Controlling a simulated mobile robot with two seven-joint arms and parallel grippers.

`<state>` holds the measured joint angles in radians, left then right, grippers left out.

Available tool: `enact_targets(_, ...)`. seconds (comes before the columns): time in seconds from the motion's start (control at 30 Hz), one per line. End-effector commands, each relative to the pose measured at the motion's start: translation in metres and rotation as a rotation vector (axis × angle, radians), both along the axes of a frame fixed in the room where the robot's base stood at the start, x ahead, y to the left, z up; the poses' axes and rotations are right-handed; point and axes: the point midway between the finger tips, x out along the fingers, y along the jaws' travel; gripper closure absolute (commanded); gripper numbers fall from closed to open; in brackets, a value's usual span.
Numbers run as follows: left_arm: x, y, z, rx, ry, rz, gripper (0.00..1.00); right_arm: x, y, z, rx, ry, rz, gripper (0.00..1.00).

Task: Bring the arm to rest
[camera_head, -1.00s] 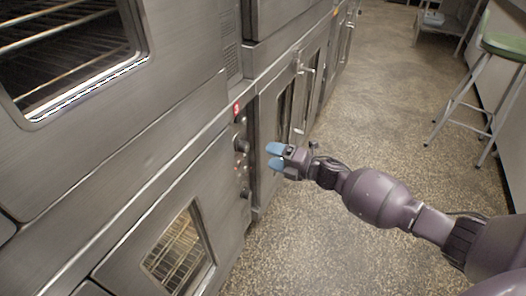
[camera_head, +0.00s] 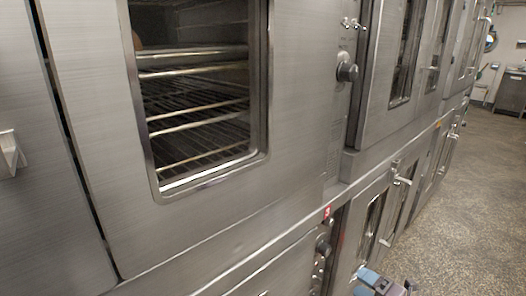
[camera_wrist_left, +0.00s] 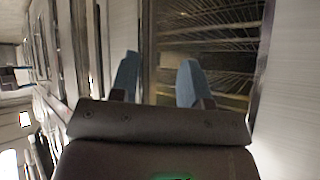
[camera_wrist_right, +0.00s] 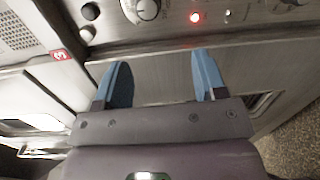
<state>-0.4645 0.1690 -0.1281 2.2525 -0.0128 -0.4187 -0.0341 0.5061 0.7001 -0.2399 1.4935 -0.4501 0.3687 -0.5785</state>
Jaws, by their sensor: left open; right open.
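My right gripper (camera_head: 368,281) shows at the bottom of the head view, its blue fingertips close to the lower oven's control strip. In the right wrist view its two fingers (camera_wrist_right: 160,82) are apart with nothing between them, in front of an oven panel with a knob (camera_wrist_right: 146,8) and a lit red lamp (camera_wrist_right: 195,17). My left gripper (camera_wrist_left: 158,80) is not in the head view. In the left wrist view its blue fingers are apart and empty, facing an oven window (camera_wrist_left: 208,45) with wire racks behind it.
A wall of steel ovens (camera_head: 300,130) fills the left and middle, with knobs (camera_head: 347,70) and door handles (camera_head: 402,180) sticking out. Speckled floor (camera_head: 458,195) lies open on the right. A steel cabinet (camera_head: 509,92) stands far back.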

Motion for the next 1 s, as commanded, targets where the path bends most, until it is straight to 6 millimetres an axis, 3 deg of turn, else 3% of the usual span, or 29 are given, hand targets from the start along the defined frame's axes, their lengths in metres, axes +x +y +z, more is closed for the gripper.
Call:
enact_targets(0.03,0.001,0.000,0.000,0.000,-0.002,0.000,0.57,-0.019,0.005,-0.014,0.050,0.050,-0.026,0.35)
enact_targets(0.2,0.001,0.000,0.000,0.000,-0.002,0.000,0.57,-0.083,0.019,-0.045,0.259,0.238,-0.160,0.35)
enact_targets(0.47,-0.004,0.001,-0.003,0.001,0.011,0.003,0.57,-0.184,0.029,-0.072,0.579,0.524,-0.409,0.35)
enact_targets(0.7,-0.010,0.002,-0.006,0.003,0.024,0.006,0.57,-0.275,0.030,-0.076,0.861,0.759,-0.669,0.35)
enact_targets(1.0,-0.008,0.002,-0.005,0.003,0.020,0.004,0.57,-0.354,0.027,-0.062,1.113,0.941,-0.933,0.35)
